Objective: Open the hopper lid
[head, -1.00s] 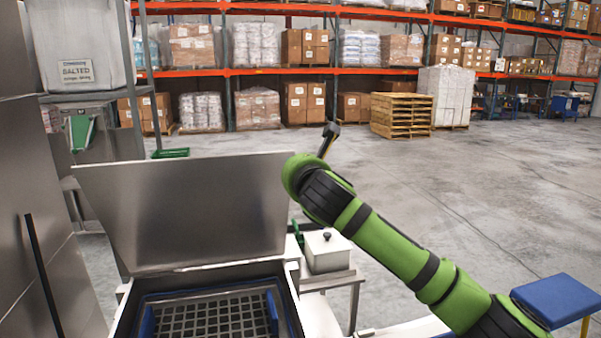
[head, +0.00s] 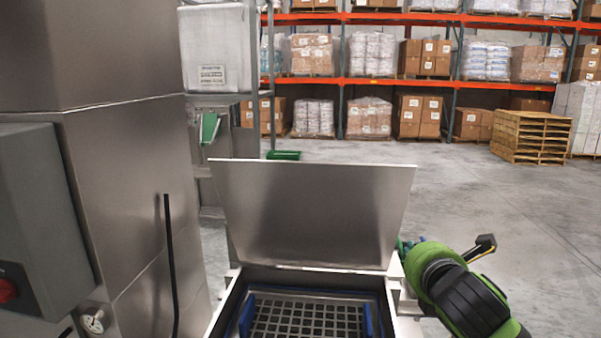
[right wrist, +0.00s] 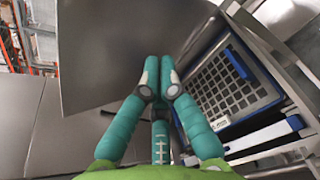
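The hopper lid (head: 312,215), a flat steel panel, stands raised and tilted back from the hopper's rear edge in the head view. Below it the hopper (head: 222,308) is uncovered, with a dark grate (head: 305,318) and blue side pieces inside. My right gripper (head: 404,245) is beside the lid's right edge, mostly hidden by my green wrist. In the right wrist view, the lid (right wrist: 110,45) fills the upper left and the grate (right wrist: 225,88) lies right of the fingers. The right gripper's teal fingers (right wrist: 160,66) are drawn together with nothing visible between them. My left gripper is out of view.
A tall steel cabinet (head: 125,170) and a grey box with a red knob (head: 40,220) stand close on the left. A black rod (head: 170,265) rises beside the hopper. Pallet racks (head: 380,82) line the back, with open floor (head: 540,215) at right.

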